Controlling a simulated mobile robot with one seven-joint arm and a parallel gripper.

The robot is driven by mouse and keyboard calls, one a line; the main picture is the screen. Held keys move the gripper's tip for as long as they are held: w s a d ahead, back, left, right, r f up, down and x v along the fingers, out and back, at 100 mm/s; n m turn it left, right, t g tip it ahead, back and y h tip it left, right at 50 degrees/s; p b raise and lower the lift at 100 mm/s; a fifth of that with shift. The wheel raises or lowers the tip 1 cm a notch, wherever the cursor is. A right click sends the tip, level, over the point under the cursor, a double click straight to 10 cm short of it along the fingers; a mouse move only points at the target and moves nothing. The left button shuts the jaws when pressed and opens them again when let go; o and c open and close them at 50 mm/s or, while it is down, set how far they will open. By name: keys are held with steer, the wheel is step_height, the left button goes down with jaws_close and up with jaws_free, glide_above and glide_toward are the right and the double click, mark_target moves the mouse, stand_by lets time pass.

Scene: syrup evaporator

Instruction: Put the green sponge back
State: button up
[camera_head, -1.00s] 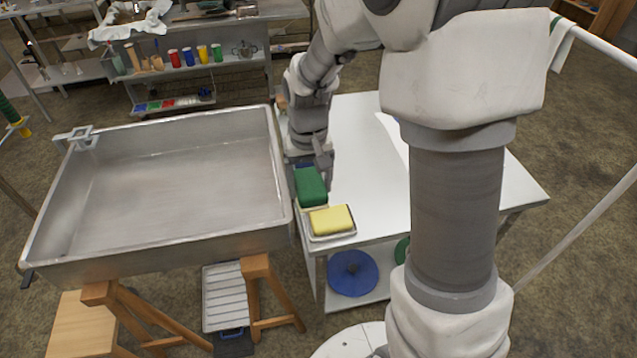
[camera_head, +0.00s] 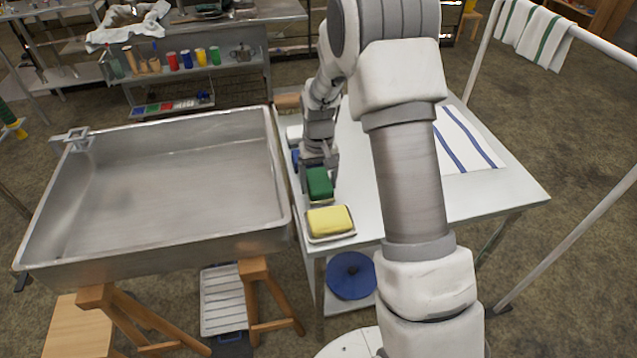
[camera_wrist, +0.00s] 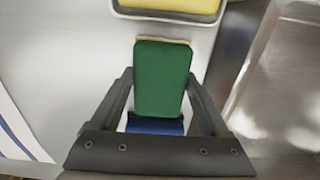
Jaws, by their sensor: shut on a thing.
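The green sponge (camera_head: 319,183) is a rounded block with a yellowish edge at its underside. My gripper (camera_head: 319,163) is shut on it over the white table (camera_head: 370,190). In the wrist view, the green sponge (camera_wrist: 162,80) sits between the two fingers of my gripper (camera_wrist: 162,88). I cannot tell whether it touches what is below. A yellow sponge (camera_head: 330,219) lies in a shallow pale tray (camera_head: 331,238) at the table's near left corner. A blue thing (camera_head: 296,158) lies just behind the green sponge, partly hidden by my gripper; it also shows in the wrist view (camera_wrist: 155,125).
A large metal pan (camera_head: 170,180) stands directly left of the table on wooden legs. A white cloth with blue stripes (camera_head: 462,140) lies on the table's right side. A brown block (camera_head: 288,101) is at its far left corner. The table's near right part is clear.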

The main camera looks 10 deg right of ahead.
steer(key=shift+f, duration=0.15)
steer(key=shift+f, duration=0.15)
steer(key=o, duration=1.2)
steer(key=shift+c, duration=0.2)
